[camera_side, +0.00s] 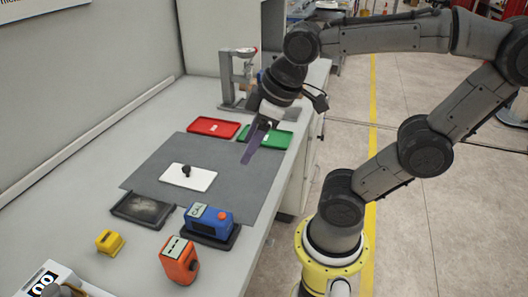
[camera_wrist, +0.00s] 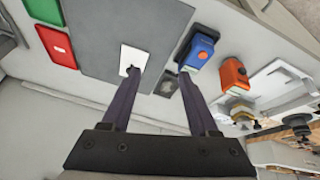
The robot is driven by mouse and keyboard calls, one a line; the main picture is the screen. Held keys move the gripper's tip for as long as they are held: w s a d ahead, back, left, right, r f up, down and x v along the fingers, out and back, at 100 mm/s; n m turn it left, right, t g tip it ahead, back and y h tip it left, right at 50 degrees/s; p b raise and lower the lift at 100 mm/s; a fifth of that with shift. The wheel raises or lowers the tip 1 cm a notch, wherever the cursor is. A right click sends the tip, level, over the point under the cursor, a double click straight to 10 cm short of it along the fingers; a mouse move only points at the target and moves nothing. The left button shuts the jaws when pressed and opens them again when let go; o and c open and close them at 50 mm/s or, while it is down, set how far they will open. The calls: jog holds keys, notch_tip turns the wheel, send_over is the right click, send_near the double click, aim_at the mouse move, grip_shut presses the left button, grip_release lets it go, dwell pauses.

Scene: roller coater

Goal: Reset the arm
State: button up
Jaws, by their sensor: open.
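My gripper (camera_side: 250,146) is in the air above the right part of the grey mat (camera_side: 228,172), near the green tray, its purple-grey fingers pointing down. In the wrist view the two fingers of my gripper (camera_wrist: 162,77) are spread apart with nothing between them. A white plate (camera_side: 203,181) with a black knob (camera_side: 186,171) lies on the mat, away from the fingers. The plate also shows in the wrist view (camera_wrist: 134,54), partly behind the left fingertip.
A red tray (camera_side: 213,127) and a green tray (camera_side: 279,138) lie at the mat's far edge. Near its front are a dark tray (camera_side: 144,208), a blue device (camera_side: 208,220), an orange device (camera_side: 180,260) and a yellow block (camera_side: 110,242). A metal stand (camera_side: 230,80) is behind.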

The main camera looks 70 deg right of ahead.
jog(key=s+m, duration=0.1)
jog(key=s+f+m, duration=0.1)
jog(key=s+m, duration=0.1)
jog(key=shift+a+f+t, duration=0.25)
jog(key=shift+f+t, duration=0.1)
jog(key=shift+t, duration=0.05)
